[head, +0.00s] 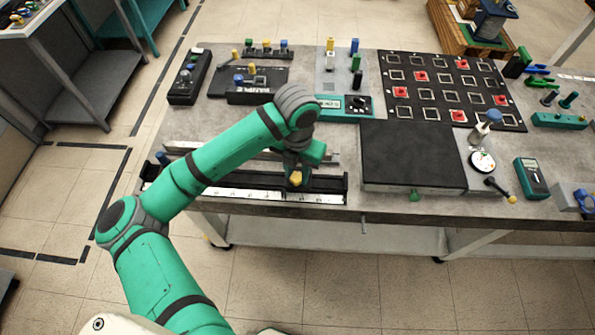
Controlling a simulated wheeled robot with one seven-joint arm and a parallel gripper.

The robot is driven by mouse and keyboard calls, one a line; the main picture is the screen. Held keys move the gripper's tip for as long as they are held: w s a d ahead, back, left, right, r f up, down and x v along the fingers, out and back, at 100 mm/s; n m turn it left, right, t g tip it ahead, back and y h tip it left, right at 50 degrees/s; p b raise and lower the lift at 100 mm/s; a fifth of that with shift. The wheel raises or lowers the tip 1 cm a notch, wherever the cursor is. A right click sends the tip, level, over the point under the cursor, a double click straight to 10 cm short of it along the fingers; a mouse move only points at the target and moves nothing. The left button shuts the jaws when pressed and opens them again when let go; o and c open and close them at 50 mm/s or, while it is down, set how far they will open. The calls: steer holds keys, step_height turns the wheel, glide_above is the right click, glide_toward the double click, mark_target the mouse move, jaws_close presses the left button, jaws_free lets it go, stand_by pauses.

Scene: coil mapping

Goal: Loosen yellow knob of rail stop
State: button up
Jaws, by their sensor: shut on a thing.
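The rail (262,193) is a black track with a white scale strip, lying along the front left edge of the table. A yellow knob (295,178) shows above the rail, right at the end of my arm. My gripper (297,172) is over the rail, pointing down, and is shut on the yellow knob. The fingertips are small here and partly hidden by my wrist. The body of the rail stop under the knob is mostly hidden by my gripper. A blue knob (162,158) stands at the rail's left end.
A black flat plate (412,155) lies right of the rail. A teal meter box (345,107) stands behind my wrist. A dark board with red squares (450,92) is at the back right. A teal multimeter (531,178) lies at the right. The floor in front is clear.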

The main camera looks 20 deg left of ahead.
mark_target(297, 177)
steer(key=shift+n, duration=0.3)
steer(key=shift+r+n, duration=0.1)
steer(key=shift+n, duration=2.7)
steer(key=o, duration=1)
steer(key=shift+o, duration=0.2)
step_height(297, 177, up, 11)
